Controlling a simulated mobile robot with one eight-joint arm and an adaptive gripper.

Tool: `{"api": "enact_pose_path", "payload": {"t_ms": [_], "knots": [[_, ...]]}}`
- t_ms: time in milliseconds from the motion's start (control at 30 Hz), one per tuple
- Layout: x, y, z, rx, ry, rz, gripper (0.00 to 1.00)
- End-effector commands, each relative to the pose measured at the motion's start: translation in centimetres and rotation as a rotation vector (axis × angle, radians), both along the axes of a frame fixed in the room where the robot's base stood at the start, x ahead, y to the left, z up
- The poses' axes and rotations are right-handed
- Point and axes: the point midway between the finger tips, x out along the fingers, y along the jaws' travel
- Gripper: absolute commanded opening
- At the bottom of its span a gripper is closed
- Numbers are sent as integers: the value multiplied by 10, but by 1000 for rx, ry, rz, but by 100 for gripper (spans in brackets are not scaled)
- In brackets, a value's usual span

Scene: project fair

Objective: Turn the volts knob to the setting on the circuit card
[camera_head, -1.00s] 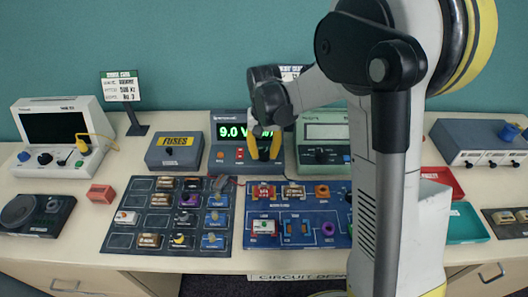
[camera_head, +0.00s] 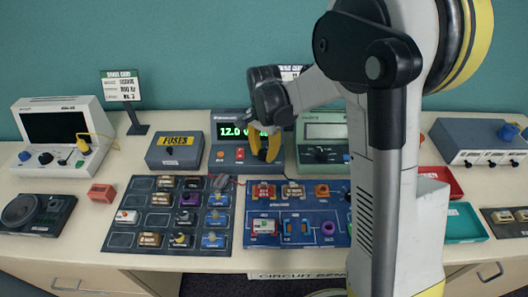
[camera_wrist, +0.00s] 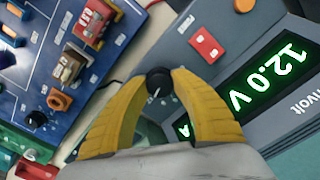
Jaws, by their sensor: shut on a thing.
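The dark grey power supply (camera_head: 222,153) stands at the back middle of the bench. Its green display (camera_wrist: 265,80) reads 12.0 V in both views. The volts knob (camera_wrist: 158,82) is a small black knob with a white pointer line. My gripper (camera_head: 264,157) has yellow fingers and is at the supply's front; in the wrist view its fingertips (camera_wrist: 160,78) close around the knob from both sides. A card (camera_head: 290,73) stands behind the supply, mostly hidden by my arm, and its setting cannot be read.
A green-grey meter (camera_head: 322,137) stands right beside the supply. The fuses box (camera_head: 160,160) is to its left. A blue circuit board (camera_head: 262,212) and a dark parts tray (camera_head: 132,232) lie in front. A bench card (camera_head: 120,88) stands at the back left.

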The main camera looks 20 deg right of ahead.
Motion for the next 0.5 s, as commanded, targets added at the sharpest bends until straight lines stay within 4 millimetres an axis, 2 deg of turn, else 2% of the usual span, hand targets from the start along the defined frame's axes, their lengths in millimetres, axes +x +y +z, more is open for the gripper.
{"api": "enact_pose_path", "payload": {"t_ms": [467,500], "knots": [[0,0,0,-1,1,-15,0],[0,0,0,-1,1,-15,36]]}}
